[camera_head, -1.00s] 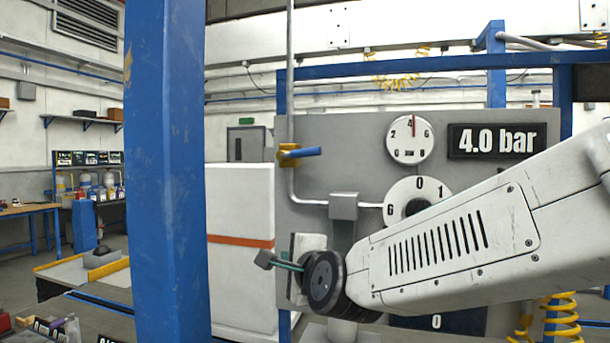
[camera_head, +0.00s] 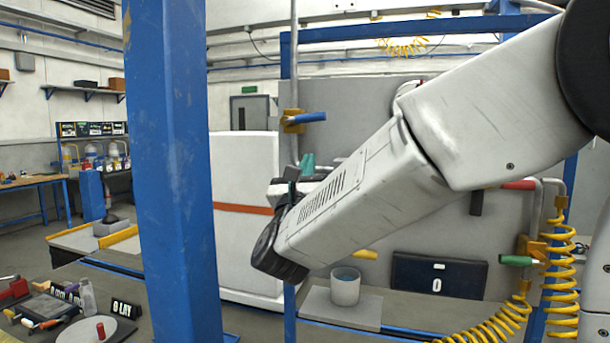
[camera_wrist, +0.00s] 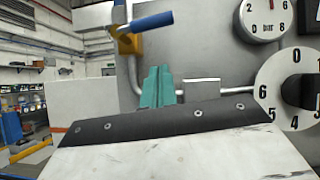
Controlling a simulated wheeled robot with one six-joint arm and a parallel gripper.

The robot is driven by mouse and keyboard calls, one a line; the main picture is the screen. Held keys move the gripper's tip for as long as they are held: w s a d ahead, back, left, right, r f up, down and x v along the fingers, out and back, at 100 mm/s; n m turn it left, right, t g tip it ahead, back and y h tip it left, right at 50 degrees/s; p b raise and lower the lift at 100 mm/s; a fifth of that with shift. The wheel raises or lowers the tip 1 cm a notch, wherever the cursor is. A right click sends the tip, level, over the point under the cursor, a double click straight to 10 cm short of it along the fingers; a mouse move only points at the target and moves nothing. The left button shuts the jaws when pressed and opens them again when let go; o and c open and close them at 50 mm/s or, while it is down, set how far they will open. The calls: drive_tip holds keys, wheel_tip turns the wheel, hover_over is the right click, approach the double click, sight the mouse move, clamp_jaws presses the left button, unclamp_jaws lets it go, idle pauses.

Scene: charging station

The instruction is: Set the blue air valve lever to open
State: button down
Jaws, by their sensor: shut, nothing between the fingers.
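The blue air valve lever (camera_head: 305,117) sticks out to the right, roughly level, from a yellow valve body (camera_head: 291,121) on a vertical grey pipe. In the wrist view the lever (camera_wrist: 152,22) is at upper left, crosswise to the pipe, with the yellow body (camera_wrist: 128,43) at its left end. My gripper (camera_head: 307,163) has teal fingers that point up, below the lever and apart from it in the head view. In the wrist view the gripper (camera_wrist: 157,85) is shut and empty, with its fingertips below the lever.
A round pressure gauge (camera_wrist: 264,18) and a numbered dial with a black knob (camera_wrist: 294,88) are at the right on the grey panel. A cup (camera_head: 345,287) stands on the bench below my arm. A blue post (camera_head: 180,170) stands at left. Yellow coiled hoses (camera_head: 555,270) hang at right.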

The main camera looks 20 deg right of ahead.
sight(310, 118)
drive_tip(key=w+d+r, duration=0.2)
drive_tip(key=w+r, duration=0.2)
drive_tip(key=r, duration=0.2)
drive_tip(key=shift+r, duration=0.15)
